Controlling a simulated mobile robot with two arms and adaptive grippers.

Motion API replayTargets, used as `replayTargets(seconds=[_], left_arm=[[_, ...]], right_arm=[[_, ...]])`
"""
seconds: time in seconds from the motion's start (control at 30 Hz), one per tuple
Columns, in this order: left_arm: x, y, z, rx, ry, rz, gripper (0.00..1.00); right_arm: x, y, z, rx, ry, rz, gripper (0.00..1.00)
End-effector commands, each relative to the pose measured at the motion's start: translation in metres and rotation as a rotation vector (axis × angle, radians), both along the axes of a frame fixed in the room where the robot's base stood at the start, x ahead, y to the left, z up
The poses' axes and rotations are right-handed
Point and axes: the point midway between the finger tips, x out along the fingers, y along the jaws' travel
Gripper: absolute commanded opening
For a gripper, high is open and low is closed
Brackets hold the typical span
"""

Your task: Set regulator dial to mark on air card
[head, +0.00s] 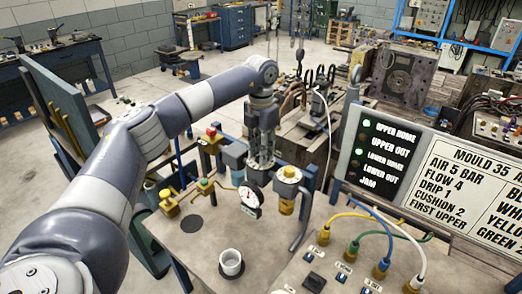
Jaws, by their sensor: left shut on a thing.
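The pressure gauge (249,198), a small round white dial, faces me at the front of the air unit on the table. Its needle shows, but the value is too small to read. My left gripper (261,166) points down just above and behind the gauge. It is shut on the regulator dial, which its fingers mostly hide. The air card (462,178) on the right is a white board reading "MOULD 35", "AIR 5 BAR", "FLOW 4", "DRIP 1", "CUSHION 2" and "FIRST UPPER"; its right part is cut off. My right gripper is not in view.
A filter bowl (287,190) with amber below stands just right of the gripper. A white cup (232,263) stands at the table's front. Yellow, green, blue and white hoses plug into a panel (335,265). A black lamp board (380,160) stands left of the card.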

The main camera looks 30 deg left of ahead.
Motion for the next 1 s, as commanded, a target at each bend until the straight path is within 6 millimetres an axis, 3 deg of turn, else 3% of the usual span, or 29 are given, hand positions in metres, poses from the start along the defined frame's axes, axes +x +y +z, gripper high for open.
replayTargets(seconds=[0.3,0.8,0.83,0.9,1.0], left_arm=[[0.0008,0.0001,0.0014,0.0,-0.004,-0.107,0.04],[0.001,0.0003,0.0016,0.0,-0.004,-0.125,0.04],[0.001,0.0003,0.0016,0.0,-0.004,-0.125,0.3],[0.0009,0.0002,0.0015,0.0,-0.004,-0.125,0.46],[0.0007,0.0003,0.0011,0.0,-0.003,-0.125,0.49]], right_arm=[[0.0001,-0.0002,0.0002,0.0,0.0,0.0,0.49],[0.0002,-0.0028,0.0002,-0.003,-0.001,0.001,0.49],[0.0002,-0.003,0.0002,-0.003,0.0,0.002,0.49],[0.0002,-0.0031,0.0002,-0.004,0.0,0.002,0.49],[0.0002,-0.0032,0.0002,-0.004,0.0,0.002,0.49]])
